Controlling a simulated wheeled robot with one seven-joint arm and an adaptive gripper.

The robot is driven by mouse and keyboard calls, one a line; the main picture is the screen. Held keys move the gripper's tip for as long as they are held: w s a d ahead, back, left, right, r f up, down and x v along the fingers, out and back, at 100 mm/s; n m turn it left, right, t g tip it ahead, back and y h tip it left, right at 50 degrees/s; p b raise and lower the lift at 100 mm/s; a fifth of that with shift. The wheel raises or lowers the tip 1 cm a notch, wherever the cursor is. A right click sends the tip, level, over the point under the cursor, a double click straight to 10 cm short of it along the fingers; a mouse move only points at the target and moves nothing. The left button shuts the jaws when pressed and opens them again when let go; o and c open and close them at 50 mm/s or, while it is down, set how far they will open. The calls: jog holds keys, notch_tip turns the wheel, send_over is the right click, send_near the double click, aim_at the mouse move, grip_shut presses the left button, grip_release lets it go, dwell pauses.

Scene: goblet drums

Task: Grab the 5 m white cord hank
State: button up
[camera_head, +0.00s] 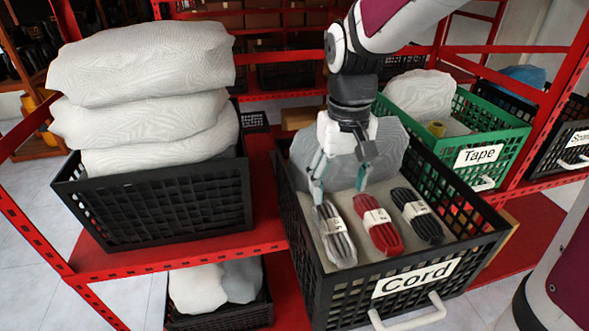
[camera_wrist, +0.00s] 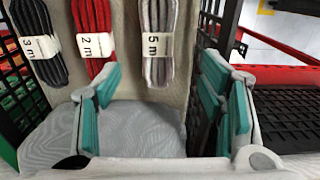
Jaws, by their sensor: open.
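The white-grey cord hank (camera_head: 336,240) lies at the left of the hanks in the black Cord crate (camera_head: 447,283). In the wrist view its paper band reads 5 m on the white cord hank (camera_wrist: 157,62). A red hank (camera_head: 379,226) banded 2 m and a black hank (camera_head: 418,216) banded 3 m lie to its right in the head view. My gripper (camera_head: 340,186) is open and empty above the crate, by the rear end of the white hank. In the wrist view my gripper (camera_wrist: 162,72) has its fingers spread on either side of the hank's near end.
A grey stuffed bag (camera_head: 302,150) fills the crate's rear behind my gripper. The crate's black wall runs close beside the white hank. A black crate (camera_head: 160,206) with stacked white bags stands left, a green Tape crate (camera_head: 511,135) right, on red shelving.

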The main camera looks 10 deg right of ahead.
send_over(333, 225)
jog(key=f, duration=0.7)
jog(key=shift+s+f, duration=0.1)
jog(key=shift+s, duration=0.25)
jog(key=shift+w+f+p, duration=0.15)
jog(key=shift+w+f, duration=0.05)
jog(key=shift+f, duration=1.1)
jog(key=shift+w+f+p, duration=0.15)
jog(key=shift+f, duration=1.15)
jog(key=c, duration=1.3)
